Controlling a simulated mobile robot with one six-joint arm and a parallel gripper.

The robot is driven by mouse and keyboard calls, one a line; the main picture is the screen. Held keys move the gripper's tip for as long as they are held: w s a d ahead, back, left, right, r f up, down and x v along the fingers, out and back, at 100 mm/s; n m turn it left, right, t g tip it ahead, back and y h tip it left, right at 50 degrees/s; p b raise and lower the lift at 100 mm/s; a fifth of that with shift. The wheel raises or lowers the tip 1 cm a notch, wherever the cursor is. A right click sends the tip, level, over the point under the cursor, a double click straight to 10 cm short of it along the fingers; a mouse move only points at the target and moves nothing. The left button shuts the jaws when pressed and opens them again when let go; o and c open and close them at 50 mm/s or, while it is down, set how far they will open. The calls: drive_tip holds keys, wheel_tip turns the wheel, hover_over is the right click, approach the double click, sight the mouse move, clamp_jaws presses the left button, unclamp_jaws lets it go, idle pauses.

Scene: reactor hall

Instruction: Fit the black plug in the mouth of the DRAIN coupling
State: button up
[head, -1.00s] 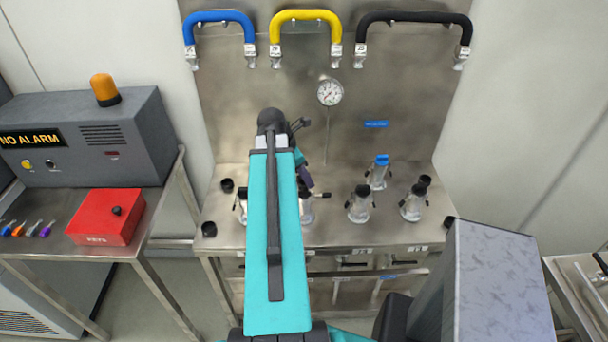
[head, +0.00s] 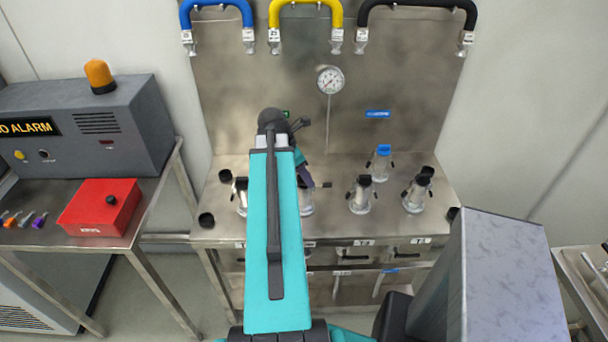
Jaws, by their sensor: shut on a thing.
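My gripper (head: 304,178) is largely hidden behind my own arm, low over the bench. Its fingertips do not show. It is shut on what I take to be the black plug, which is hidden. Just below it stands a metal coupling (head: 306,203) with a dark side lever, partly covered by the arm. Another coupling (head: 241,197) shows left of the arm. To the right are a black-topped coupling (head: 361,197), a blue-topped one (head: 380,164) and another black-topped one (head: 418,194). I cannot read which is DRAIN.
Loose black caps lie on the steel bench (head: 335,229), one at front left (head: 206,220) and one behind it (head: 225,176). A gauge (head: 330,79) and blue, yellow and black hoses hang on the back panel. A red box (head: 100,207) sits on the left table.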

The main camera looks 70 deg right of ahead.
drive_tip(key=shift+f+b, duration=0.3)
drive_tip(key=shift+f, duration=0.15)
drive_tip(key=shift+a+r, duration=0.1)
drive_tip(key=shift+f+p, duration=0.2)
drive_tip(key=shift+p, duration=0.1)
drive_tip(key=shift+a+f, duration=0.2)
drive_tip(key=o, duration=1.1)
drive_tip(key=shift+r, duration=0.1)
drive_tip(key=shift+w+d, duration=0.1)
